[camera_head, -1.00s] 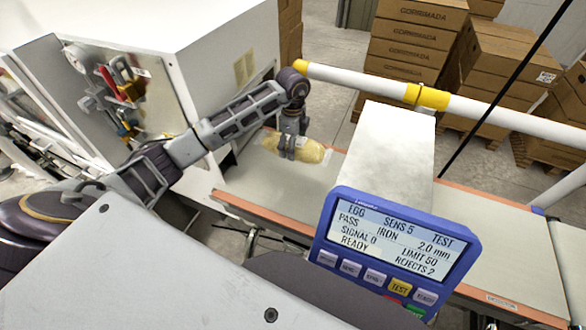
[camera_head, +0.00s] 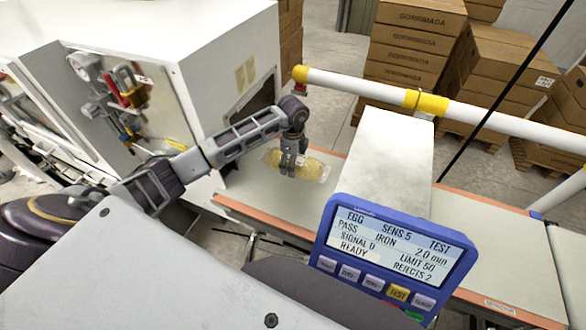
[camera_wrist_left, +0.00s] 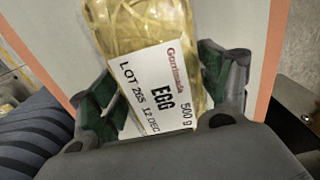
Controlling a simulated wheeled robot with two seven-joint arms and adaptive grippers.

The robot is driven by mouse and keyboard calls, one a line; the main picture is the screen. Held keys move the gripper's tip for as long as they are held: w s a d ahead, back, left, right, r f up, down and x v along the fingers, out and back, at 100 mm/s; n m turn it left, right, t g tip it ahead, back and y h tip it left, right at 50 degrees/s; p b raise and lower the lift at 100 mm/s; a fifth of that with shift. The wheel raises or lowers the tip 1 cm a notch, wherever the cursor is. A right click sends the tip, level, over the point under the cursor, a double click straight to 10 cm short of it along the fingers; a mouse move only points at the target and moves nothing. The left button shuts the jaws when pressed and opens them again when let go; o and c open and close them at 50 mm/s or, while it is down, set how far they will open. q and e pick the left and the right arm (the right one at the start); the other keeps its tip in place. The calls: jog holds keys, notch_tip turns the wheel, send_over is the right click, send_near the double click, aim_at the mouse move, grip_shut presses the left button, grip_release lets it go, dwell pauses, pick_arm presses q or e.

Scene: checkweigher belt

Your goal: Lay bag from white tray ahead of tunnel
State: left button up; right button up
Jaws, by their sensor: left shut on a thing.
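A clear bag of yellow egg noodles (camera_head: 312,170) with a white label is in my left gripper (camera_head: 289,171), over the grey belt (camera_head: 275,197) and just left of the white tunnel (camera_head: 385,160). In the left wrist view the bag (camera_wrist_left: 150,30) lies between the green-padded fingers of my left gripper (camera_wrist_left: 157,75), label up, its near end at the palm. The left gripper is shut on the bag. The bag looks flat and at or very near the belt; I cannot tell whether it touches. The white tray is not seen. My right gripper is not in view.
A blue display panel (camera_head: 395,245) stands in front of the tunnel. A white rail with yellow bands (camera_head: 365,88) runs behind the belt. A white cabinet (camera_head: 215,60) stands at left. The belt between cabinet and tunnel is otherwise clear.

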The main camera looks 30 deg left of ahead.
pick_arm(q)
jog(key=shift+f+p, duration=0.35)
jog(key=shift+f, duration=1.45)
jog(key=shift+f, duration=0.15)
jog(key=o, duration=1.4)
notch_tip(320, 180, up, 12)
jog(key=shift+r+b, duration=0.15)
jog(key=shift+b, duration=0.75)
